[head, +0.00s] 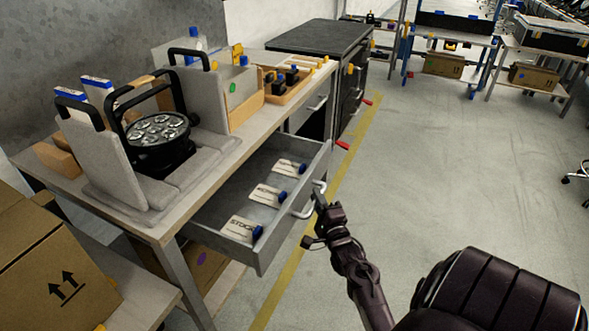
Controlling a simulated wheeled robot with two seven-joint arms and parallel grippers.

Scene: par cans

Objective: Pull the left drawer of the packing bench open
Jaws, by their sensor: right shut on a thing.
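The packing bench (226,143) runs along the wall at left. Its grey drawer (278,225) is pulled well out from under the top, toward the aisle. Inside lie several white cards with blue pieces (268,195). A pale bar handle (303,212) is on the drawer's front. My right gripper (319,196) is at the far end of this handle, shut on it; the fingers partly cover the handle there. My left gripper is not in view.
On the bench stand a black par can (157,140) in grey foam and a wooden tray (285,88). A dark cabinet (320,38) with red handles stands beyond. A cardboard box (50,265) is at lower left.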

